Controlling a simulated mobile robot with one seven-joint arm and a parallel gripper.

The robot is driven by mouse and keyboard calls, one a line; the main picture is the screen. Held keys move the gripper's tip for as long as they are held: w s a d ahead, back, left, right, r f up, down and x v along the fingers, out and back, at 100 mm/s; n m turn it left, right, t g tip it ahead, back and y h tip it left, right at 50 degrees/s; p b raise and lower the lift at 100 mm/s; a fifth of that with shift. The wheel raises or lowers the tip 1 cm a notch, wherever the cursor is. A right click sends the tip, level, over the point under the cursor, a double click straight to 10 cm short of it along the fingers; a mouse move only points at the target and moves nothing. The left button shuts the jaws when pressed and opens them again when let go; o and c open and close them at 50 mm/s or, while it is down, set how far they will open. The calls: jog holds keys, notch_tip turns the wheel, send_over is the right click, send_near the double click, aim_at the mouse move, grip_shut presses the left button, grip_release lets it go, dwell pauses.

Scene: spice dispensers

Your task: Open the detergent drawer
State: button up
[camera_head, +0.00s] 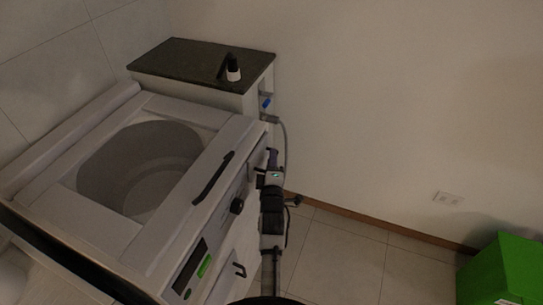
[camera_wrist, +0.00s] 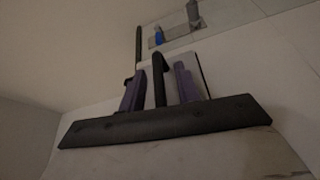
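The washing machine (camera_head: 150,245) stands at left with its round top opening uncovered. My gripper (camera_head: 271,160) is at the upper right end of its front, beside the drawer area. In the wrist view my gripper (camera_wrist: 159,69) has its two purple fingers apart. A dark upright bar, seemingly the detergent drawer's handle (camera_wrist: 158,80), lies between them, with gaps showing on both sides. A pale panel edge, perhaps the drawer front (camera_wrist: 201,76), shows behind the right finger. My gripper and arm hide most of the drawer in the head view.
A dark-topped cabinet (camera_head: 190,62) behind bears a small black-and-white bottle (camera_head: 233,68). A blue-handled valve (camera_head: 266,103) and hose are close by. A knob (camera_head: 237,206) and lower handle (camera_head: 240,269) protrude from the machine. A green box (camera_head: 500,270) stands right; floor between is clear.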

grip_shut()
dwell(0.3)
